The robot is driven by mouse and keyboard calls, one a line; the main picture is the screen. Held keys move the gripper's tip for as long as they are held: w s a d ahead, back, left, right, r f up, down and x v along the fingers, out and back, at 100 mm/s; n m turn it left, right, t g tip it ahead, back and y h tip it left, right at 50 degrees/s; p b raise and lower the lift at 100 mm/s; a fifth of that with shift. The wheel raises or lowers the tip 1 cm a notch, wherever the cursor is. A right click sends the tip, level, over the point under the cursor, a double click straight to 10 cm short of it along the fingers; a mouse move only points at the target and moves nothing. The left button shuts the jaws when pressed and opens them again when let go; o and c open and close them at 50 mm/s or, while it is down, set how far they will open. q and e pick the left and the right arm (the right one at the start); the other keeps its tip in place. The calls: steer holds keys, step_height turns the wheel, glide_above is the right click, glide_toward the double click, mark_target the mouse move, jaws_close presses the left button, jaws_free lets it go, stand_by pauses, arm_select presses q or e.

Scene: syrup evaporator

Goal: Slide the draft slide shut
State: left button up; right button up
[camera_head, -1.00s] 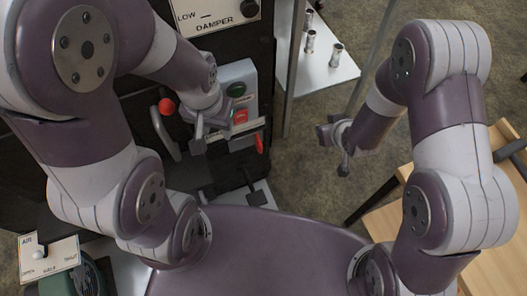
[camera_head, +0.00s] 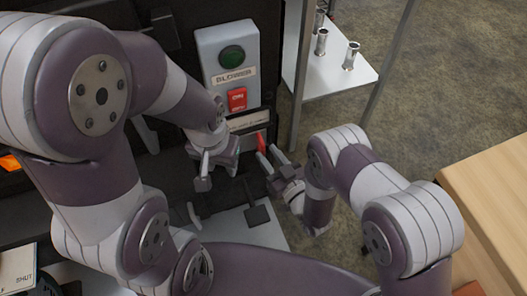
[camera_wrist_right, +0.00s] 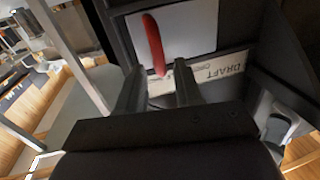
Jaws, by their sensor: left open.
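The draft slide shows in the right wrist view as a pale metal plate (camera_wrist_right: 195,30) with an upright red handle (camera_wrist_right: 153,45). A DRAFT label (camera_wrist_right: 225,68) runs below it. The red handle (camera_head: 261,143) also shows in the head view, low on the dark front. My right gripper (camera_head: 274,166) is just below and right of the handle. In the right wrist view its two fingers (camera_wrist_right: 158,84) stand apart, with the handle's lower end near the gap between their tips; I cannot tell if they touch. My left gripper (camera_head: 217,174) is open and empty, left of the handle.
A grey blower switch box (camera_head: 231,65) with green and red buttons is above the handle. A white shelf (camera_head: 325,75) with metal cups and upright posts stands to the right. A wooden table (camera_head: 490,195) is at the right edge. Floor between them is clear.

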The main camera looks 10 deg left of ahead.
mark_target(264, 150)
steer(key=x, duration=0.3)
steer(key=shift+w+a+b, duration=0.2)
steer(key=shift+b, duration=0.2)
